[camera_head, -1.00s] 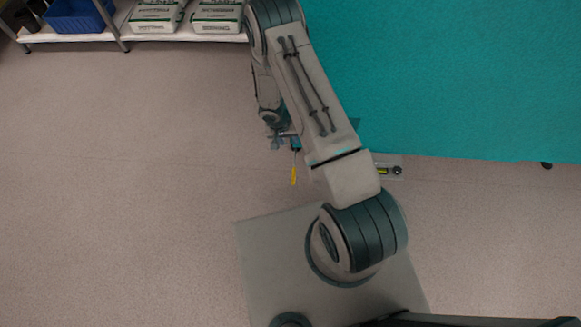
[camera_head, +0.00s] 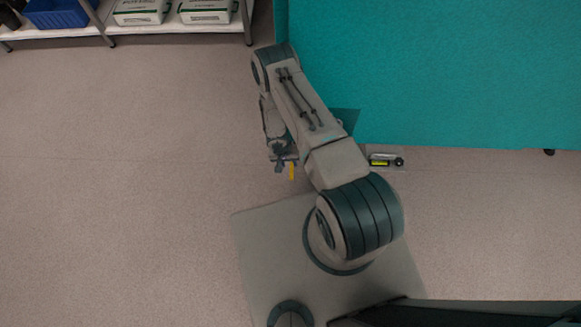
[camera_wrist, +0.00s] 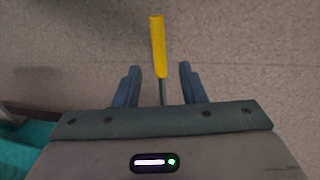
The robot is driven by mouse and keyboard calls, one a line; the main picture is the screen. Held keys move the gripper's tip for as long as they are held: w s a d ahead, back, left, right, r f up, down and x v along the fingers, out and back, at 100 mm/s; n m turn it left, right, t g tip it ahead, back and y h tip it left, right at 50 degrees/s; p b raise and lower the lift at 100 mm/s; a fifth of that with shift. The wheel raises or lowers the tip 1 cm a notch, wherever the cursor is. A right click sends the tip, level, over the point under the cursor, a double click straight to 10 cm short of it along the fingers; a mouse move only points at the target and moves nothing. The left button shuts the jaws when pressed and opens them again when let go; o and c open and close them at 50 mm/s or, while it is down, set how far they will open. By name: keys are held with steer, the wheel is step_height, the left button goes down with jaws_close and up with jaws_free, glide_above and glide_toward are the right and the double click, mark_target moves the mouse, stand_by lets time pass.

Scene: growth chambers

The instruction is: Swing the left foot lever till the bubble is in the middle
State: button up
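The foot lever (camera_head: 292,173) has a yellow grip and shows just below my gripper in the head view. In the wrist view the yellow lever (camera_wrist: 158,45) has a grey shaft running back between my fingers. My gripper (camera_wrist: 158,78) is open, with a blue finger on each side of the shaft and a visible gap at both. It shows in the head view (camera_head: 284,164) at the end of my arm. The spirit level (camera_head: 380,162) with a yellow-green vial lies right of my arm, by the teal chamber's lower edge. Its bubble is too small to place.
The large teal chamber (camera_head: 440,75) fills the upper right, with a dark foot (camera_head: 549,152) under its edge. A white shelf (camera_head: 150,29) with a blue bin (camera_head: 60,13) and white bags stands upper left. The floor at left is clear.

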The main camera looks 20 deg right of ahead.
mark_target(291, 168)
steer(key=shift+s+d+f+b, duration=0.1)
steer(key=shift+d+f+b, duration=0.15)
steer(key=shift+f, duration=0.7)
steer(key=shift+d+f+b, duration=0.15)
steer(key=shift+f+b, duration=0.15)
steer(key=shift+f, duration=0.65)
